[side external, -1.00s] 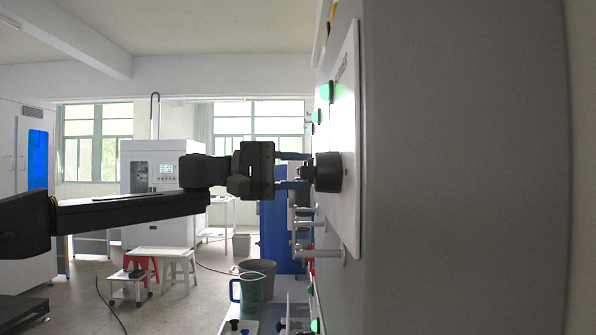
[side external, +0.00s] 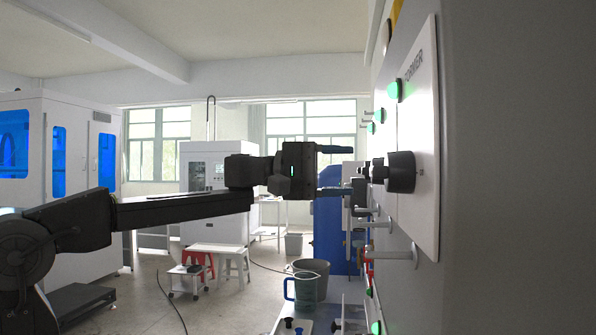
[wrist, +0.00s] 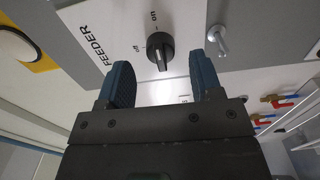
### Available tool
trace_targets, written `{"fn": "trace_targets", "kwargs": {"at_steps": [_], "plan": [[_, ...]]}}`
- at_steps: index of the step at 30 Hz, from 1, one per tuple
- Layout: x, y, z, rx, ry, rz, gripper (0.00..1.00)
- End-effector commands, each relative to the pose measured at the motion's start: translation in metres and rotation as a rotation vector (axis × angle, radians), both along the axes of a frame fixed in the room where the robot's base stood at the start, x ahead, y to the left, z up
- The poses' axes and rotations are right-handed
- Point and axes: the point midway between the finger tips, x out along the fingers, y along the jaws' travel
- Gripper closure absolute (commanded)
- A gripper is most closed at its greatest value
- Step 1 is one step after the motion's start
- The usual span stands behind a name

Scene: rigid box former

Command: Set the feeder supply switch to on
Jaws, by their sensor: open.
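The feeder switch (wrist: 160,50) is a round black knob with a raised grip bar, on a white panel beside the word FEEDER. In the wrist view its bar runs roughly in line with the "on" mark above it; the "off" mark is to its left. Which end of the bar is the pointer is hard to tell. My gripper (wrist: 160,85) is open and empty, with blue fingers on either side below the knob in the picture. In the side view my gripper (side external: 336,170) has its fingers one above the other, short of the panel's dark knobs.
A larger black knob (side external: 401,172) stands nearer the side camera on the panel (side external: 425,120). Metal toggle levers (side external: 390,254) stick out below it, and one toggle (wrist: 218,40) is right of the feeder switch. Green lamps (side external: 394,91) sit above. Red and blue valves (wrist: 275,100) show at right.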

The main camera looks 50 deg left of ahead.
Motion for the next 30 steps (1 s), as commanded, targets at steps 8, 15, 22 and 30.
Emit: {"fn": "trace_targets", "kwargs": {"at_steps": [8,15,22,30], "plan": [[-0.045,0.047,0.000,0.000,-0.002,0.008,0.41],[-0.070,0.071,0.000,0.000,-0.001,0.004,0.41],[-0.076,0.076,0.000,0.000,-0.001,0.000,0.41],[-0.076,0.075,0.000,0.000,-0.001,0.000,0.41]]}}
